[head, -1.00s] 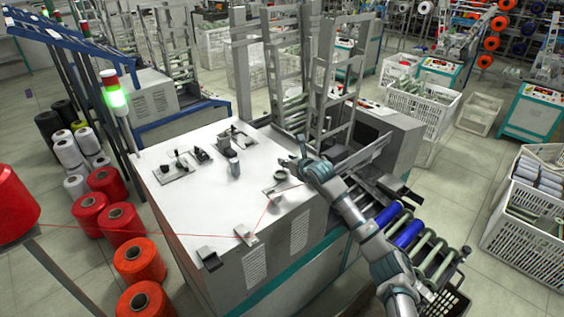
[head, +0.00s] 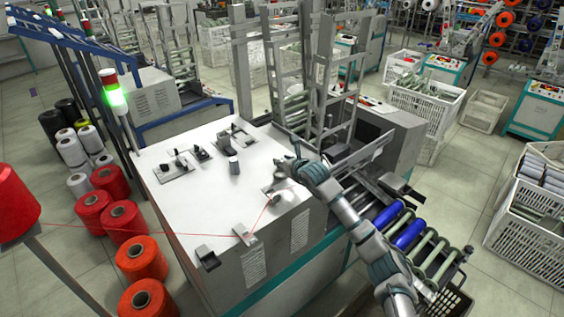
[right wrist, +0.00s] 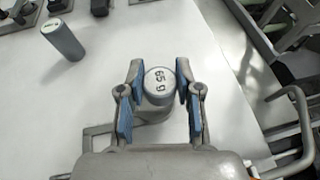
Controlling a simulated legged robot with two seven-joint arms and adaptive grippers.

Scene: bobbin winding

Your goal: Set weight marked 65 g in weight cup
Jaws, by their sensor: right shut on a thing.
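The weight marked 65 g (right wrist: 160,84) is a grey cylinder with its marked top facing the right wrist camera. My right gripper (right wrist: 160,92) has its blue-padded fingers closed on both sides of it. In the head view my right gripper (head: 282,170) is over the front right part of the white machine top, beside a small fitting (head: 276,198). I cannot tell which part is the weight cup, nor whether the weight's base touches anything. Another grey cylinder (head: 234,166) stands farther left on the top; it also shows in the right wrist view (right wrist: 63,39). My left gripper is out of view.
The white machine top (head: 195,215) is mostly bare at front left. Fittings (head: 173,167) stand toward its back. A red thread (head: 150,231) runs across to a guide (head: 244,234). Blue bobbins (head: 408,234) lie on the rack at right, near my arm.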

